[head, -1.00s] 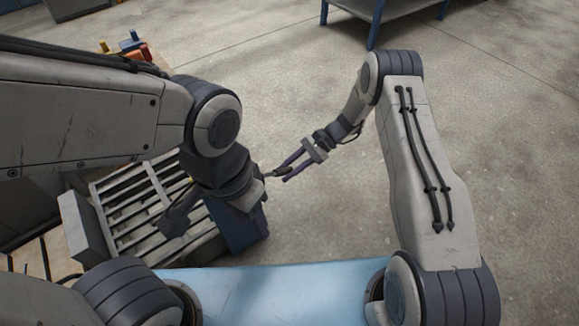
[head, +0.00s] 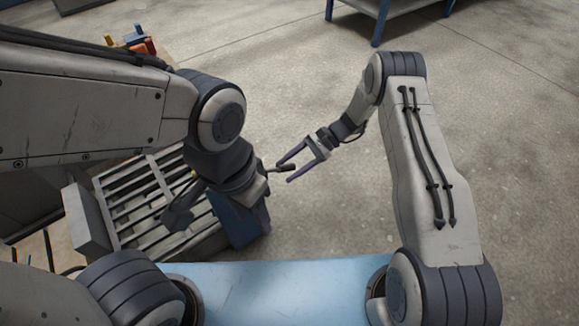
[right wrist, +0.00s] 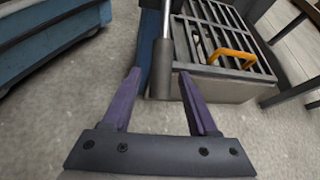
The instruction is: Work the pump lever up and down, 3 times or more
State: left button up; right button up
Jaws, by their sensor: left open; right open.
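The pump lever ends in a dark grip (head: 285,168) on a bright metal rod, left of centre in the head view. My right gripper (head: 284,172) is open at the grip's end, its purple fingers spread. In the right wrist view, the dark grip (right wrist: 163,72) shows between the two fingertips (right wrist: 159,73), with a gap to each finger. The rod (right wrist: 167,20) runs away from it. My left gripper (head: 222,222) points down over the slatted frame and blue housing, open. Its wrist hides the lever's base in the head view.
A grey slatted frame (head: 135,192) stands beside a blue housing (head: 240,228); the right wrist view shows an orange handle (right wrist: 235,54) over its slats. A blue-legged table (head: 380,22) is at the back. The floor around my right gripper is clear.

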jog(key=p+v, duration=0.4)
jog(key=v, duration=0.6)
jog(key=shift+d, duration=0.2)
jog(key=shift+r, duration=0.15)
jog(key=s+a+r+n+h+p, duration=0.2)
jog(key=s+a+r+n+h, duration=0.25)
jog(key=r, duration=0.55)
jog(key=s+a+r+n+h+p, duration=0.35)
jog(key=s+a+r, duration=0.2)
jog(key=r, duration=0.45)
jog(key=s+d+r+n+t+h+p, duration=0.1)
jog(key=s+d+r+n+t+p, duration=0.15)
jog(key=s+r+n, duration=0.55)
jog(key=s+d+r+n+t+h+p, duration=0.1)
jog(key=s+r+n+t, duration=0.25)
jog(key=s, duration=0.85)
notch_tip(320, 180, up, 38)
jog(key=m+g+p, duration=0.1)
jog(key=p, duration=3.7)
jog(key=shift+w, duration=0.2)
